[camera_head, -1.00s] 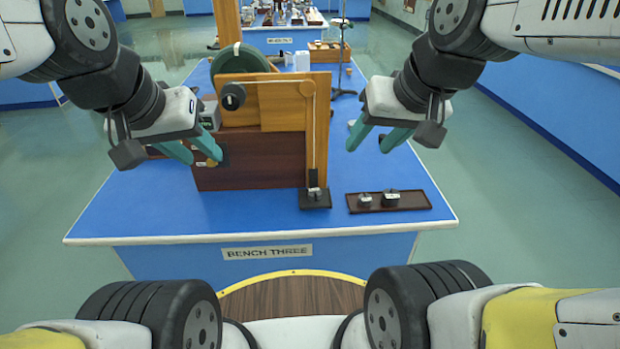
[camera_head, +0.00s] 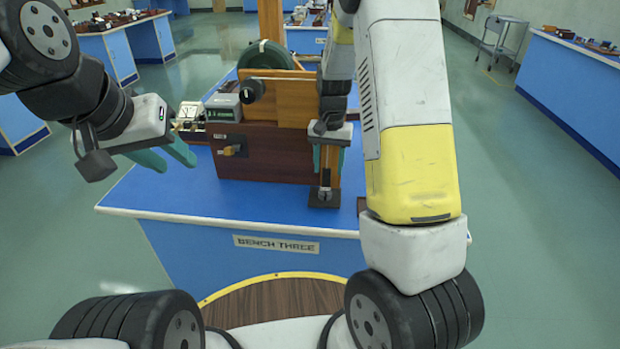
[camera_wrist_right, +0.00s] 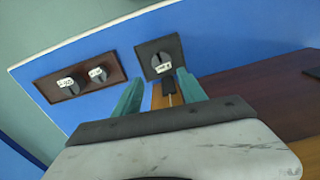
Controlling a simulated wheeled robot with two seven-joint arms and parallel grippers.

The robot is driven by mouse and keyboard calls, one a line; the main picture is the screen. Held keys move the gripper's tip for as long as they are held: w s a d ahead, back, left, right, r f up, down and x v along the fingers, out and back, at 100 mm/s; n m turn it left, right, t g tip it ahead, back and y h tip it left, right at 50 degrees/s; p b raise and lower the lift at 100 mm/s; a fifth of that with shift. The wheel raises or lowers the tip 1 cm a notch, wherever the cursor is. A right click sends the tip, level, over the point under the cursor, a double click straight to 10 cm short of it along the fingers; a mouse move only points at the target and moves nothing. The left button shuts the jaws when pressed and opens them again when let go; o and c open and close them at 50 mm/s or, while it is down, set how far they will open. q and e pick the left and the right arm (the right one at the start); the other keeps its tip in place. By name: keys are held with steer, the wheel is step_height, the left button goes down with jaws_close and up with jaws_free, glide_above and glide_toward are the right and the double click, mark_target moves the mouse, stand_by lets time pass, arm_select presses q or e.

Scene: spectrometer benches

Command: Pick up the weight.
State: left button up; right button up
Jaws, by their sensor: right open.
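A small dark weight with a white label (camera_wrist_right: 162,66) is over a black square pad (camera_wrist_right: 149,49) in the right wrist view. In the head view it is a small shape (camera_head: 324,194) above the pad (camera_head: 316,203), at the foot of the wooden post. My right gripper (camera_head: 330,165) is above it, pointing down, open and empty. In the right wrist view its teal fingers (camera_wrist_right: 160,86) spread either side of the post, short of the weight. Two labelled weights (camera_wrist_right: 68,85) (camera_wrist_right: 97,74) stand on a brown tray (camera_wrist_right: 46,92). My left gripper (camera_head: 180,166) is open and empty, left of the apparatus.
A wooden apparatus (camera_head: 285,160) with a green wheel (camera_head: 262,57) fills the bench's middle. The blue bench top (camera_head: 215,195) is clear at front left. My right arm hides most of the tray in the head view.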

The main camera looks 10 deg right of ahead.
mark_target(325, 191)
steer(key=shift+w+f, duration=0.15)
steer(key=shift+f, duration=0.7)
steer(key=f, duration=0.7)
steer(key=shift+s+a, duration=0.2)
steer(key=shift+a, duration=0.1)
steer(key=shift+c, duration=0.4)
jaws_close()
